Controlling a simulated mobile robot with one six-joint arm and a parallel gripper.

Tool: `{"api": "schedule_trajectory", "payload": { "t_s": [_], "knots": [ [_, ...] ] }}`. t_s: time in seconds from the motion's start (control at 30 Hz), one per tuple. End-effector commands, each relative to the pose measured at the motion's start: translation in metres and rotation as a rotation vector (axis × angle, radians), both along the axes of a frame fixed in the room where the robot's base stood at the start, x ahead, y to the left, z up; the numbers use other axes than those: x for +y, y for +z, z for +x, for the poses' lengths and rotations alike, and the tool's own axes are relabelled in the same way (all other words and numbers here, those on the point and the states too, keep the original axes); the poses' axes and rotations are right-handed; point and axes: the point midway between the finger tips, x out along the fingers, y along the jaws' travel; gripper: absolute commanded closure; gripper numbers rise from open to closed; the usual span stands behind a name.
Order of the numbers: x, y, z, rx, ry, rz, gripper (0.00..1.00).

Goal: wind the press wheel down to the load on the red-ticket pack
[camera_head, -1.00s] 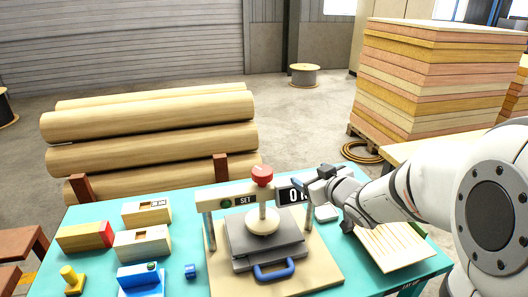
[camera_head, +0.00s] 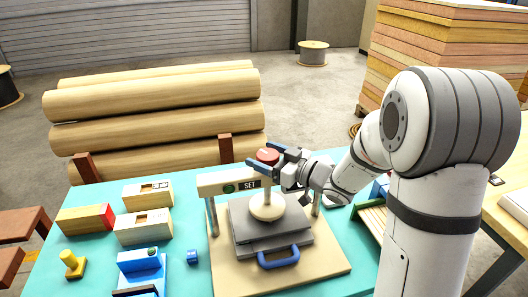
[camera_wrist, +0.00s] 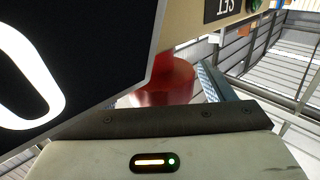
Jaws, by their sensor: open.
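The red press wheel (camera_head: 268,156) sits on top of the press's pale crossbeam (camera_head: 213,184). It also shows in the wrist view as a red cylinder (camera_wrist: 168,82). My gripper (camera_head: 268,158) is open, with its blue-tipped fingers on either side of the wheel; I cannot tell whether they touch it. Below the beam, a round cream pressure foot (camera_head: 267,207) is at a grey plate (camera_head: 243,233) with a blue handle (camera_head: 279,259). I cannot make out a red ticket on anything in the press. The dark readout (camera_wrist: 70,50) fills the wrist view's left side, showing part of a digit.
A wooden block with a red end (camera_head: 85,219) and two pale blocks with small windows (camera_head: 147,194) lie left on the turquoise table (camera_head: 193,285). A blue device (camera_head: 141,266), a small blue block (camera_head: 192,257) and a yellow knob (camera_head: 72,264) stand in front of them.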

Motion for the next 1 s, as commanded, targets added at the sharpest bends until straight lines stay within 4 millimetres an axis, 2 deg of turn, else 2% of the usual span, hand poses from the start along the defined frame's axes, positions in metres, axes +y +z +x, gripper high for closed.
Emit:
{"api": "schedule_trajectory", "payload": {
  "t_s": [0.13,0.4,0.9,1.0],
  "knots": [
    [0.0093,0.0000,0.0057,0.001,0.000,-0.001,0.25],
    [0.0100,-0.0002,0.0071,0.000,-0.003,0.000,0.25],
    [0.0091,-0.0002,0.0071,0.001,-0.004,-0.001,0.65],
    [0.0090,-0.0004,0.0072,0.001,-0.005,-0.001,0.69]
  ]
}}
